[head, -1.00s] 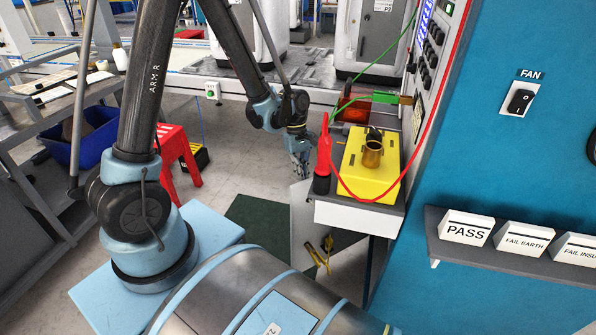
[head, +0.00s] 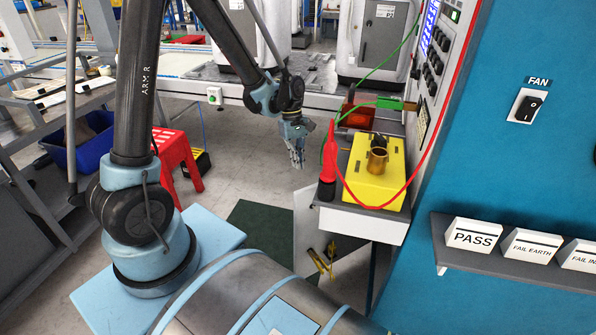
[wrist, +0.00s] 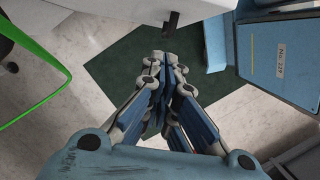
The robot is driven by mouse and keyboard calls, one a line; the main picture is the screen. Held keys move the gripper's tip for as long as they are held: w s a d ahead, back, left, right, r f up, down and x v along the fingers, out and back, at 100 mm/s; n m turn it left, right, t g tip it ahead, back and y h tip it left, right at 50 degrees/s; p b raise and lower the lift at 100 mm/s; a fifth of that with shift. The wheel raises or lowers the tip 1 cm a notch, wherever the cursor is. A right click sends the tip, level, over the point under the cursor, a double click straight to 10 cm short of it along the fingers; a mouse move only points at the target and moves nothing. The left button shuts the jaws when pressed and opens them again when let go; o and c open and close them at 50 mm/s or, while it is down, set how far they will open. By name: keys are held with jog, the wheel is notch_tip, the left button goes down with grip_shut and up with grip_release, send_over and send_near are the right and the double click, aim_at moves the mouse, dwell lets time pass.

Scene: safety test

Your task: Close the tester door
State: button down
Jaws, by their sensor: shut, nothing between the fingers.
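A pale grey panel (head: 306,225), which looks like the tester door, stands ajar below the tester shelf (head: 362,226). In the wrist view, a pale panel (wrist: 115,22) with a dark handle-like block (wrist: 171,22) crosses the top and seems to be the same door. My gripper (head: 297,160) hangs in the air left of the shelf, above the panel and apart from it. In the wrist view my gripper's fingers (wrist: 165,98) are together and empty, pointing towards the dark green floor mat.
On the shelf stand a yellow block (head: 372,180) with a brass cup and a red probe (head: 328,165); red and green cables run up to the control panel. A red stool (head: 177,155) stands left. A blue wall with a fan switch (head: 527,106) is right.

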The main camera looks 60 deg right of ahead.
jog(key=w+a+r, duration=0.2)
jog(key=a+r, duration=0.1)
jog(key=r, duration=0.4)
jog(key=s+a+f, duration=0.3)
jog(key=s+f, duration=0.2)
jog(key=f, duration=0.4)
jog(key=shift+s+f, duration=0.25)
dwell(0.4)
